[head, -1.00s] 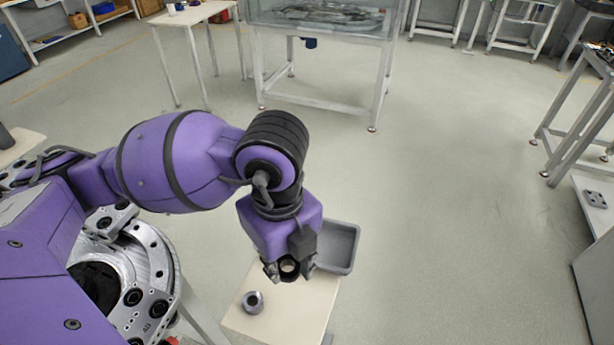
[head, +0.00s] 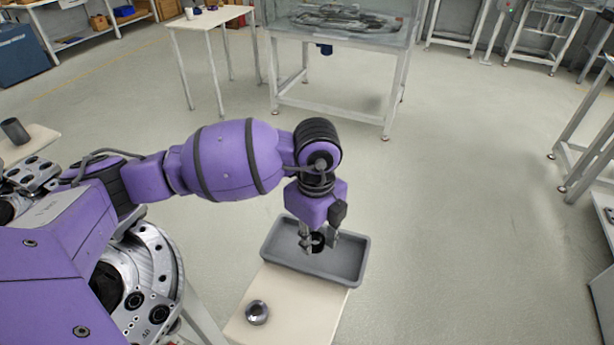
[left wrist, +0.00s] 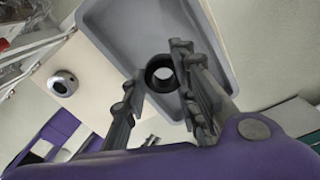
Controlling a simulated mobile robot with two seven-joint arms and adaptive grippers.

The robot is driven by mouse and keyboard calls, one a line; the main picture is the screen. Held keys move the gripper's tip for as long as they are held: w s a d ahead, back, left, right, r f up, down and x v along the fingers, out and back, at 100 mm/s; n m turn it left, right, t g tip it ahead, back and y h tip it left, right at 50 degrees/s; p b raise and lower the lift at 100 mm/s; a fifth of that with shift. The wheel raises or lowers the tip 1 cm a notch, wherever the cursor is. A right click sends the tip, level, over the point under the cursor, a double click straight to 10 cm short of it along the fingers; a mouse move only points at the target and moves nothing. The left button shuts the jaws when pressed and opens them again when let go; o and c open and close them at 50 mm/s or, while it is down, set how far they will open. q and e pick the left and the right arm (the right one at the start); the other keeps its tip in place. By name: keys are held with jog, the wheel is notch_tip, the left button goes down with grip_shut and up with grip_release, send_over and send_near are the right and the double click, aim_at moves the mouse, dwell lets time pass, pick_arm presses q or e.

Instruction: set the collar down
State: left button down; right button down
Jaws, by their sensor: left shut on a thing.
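A dark ring-shaped collar (head: 318,242) is held between the fingers of my left gripper (head: 317,243). In the left wrist view the black collar (left wrist: 161,74) shows between the fingertips, with the grey tray behind it. The grey rectangular tray (head: 283,270) stands at the far end of a pale table (head: 312,312). My left gripper points down over the tray's inside; the collar's exact height above the tray floor is hard to tell. My right gripper is not in view.
A metallic ring (head: 257,312) sits on the pale table in front of the tray; it also shows in the left wrist view (left wrist: 63,83). The tray looks otherwise empty. A white-legged table with a glass tank (head: 340,22) stands beyond, across open floor.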

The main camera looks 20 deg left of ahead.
aim_at(315, 237)
pick_arm(q)
jog(key=shift+w+f, duration=0.4)
jog(key=shift+w, duration=0.05)
jog(key=shift+w+f, duration=0.1)
jog(key=shift+f, duration=1.5)
jog(key=shift+f, duration=0.15)
jog(key=c, duration=1.4)
grip_release()
notch_tip(315, 237, up, 12)
jog(key=shift+r, duration=0.2)
